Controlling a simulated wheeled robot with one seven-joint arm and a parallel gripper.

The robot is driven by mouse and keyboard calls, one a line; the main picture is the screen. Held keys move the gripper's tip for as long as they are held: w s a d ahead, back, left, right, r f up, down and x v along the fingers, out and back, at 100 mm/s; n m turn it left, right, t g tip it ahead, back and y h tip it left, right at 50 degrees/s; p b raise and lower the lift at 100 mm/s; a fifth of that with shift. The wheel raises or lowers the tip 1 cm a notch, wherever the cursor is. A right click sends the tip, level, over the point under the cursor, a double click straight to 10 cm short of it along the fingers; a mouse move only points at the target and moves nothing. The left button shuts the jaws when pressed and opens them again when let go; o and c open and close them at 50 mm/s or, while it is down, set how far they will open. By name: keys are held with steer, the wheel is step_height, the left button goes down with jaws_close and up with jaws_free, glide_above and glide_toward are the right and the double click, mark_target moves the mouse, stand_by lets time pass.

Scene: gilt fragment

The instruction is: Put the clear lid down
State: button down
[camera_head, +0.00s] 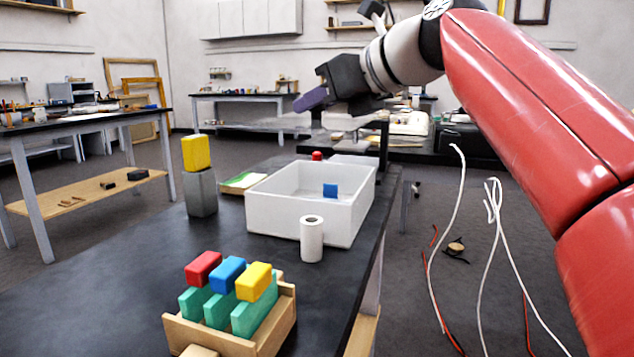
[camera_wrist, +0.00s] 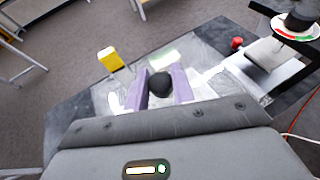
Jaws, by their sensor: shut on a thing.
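My gripper (camera_head: 318,97) is raised above the far end of the dark table. In the wrist view its purple fingers (camera_wrist: 161,88) are closed on the dark round knob (camera_wrist: 160,84) of the clear lid. The lid is see-through and its outline is faint; in the head view it shows as a pale, roughly level sheet (camera_head: 282,122) under the fingers. It is held in the air, apart from the table. A white open bin (camera_head: 290,220) stands on the table below and nearer, with a blue block (camera_head: 330,190) showing inside its far right part.
A yellow block (camera_head: 196,152) sits on a grey block (camera_head: 200,192) left of the bin. A white cylinder (camera_head: 312,240) stands in front of it. A wooden rack (camera_head: 210,335) holds coloured blocks nearby. A red item (camera_head: 316,156) is behind the bin. The table's left front is clear.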

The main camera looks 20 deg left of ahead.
step_height(320, 180, down, 8)
steer(key=b, duration=0.3)
steer(key=shift+r, duration=0.15)
steer(key=shift+f, duration=0.2)
steer(key=c, duration=1.2)
jaws_free()
steer(key=shift+r, duration=0.1)
steer(key=shift+r, duration=0.25)
steer(key=p+v, duration=0.1)
steer(key=v, duration=1.1)
steer(key=shift+s+f, duration=0.1)
steer(key=shift+f, duration=0.1)
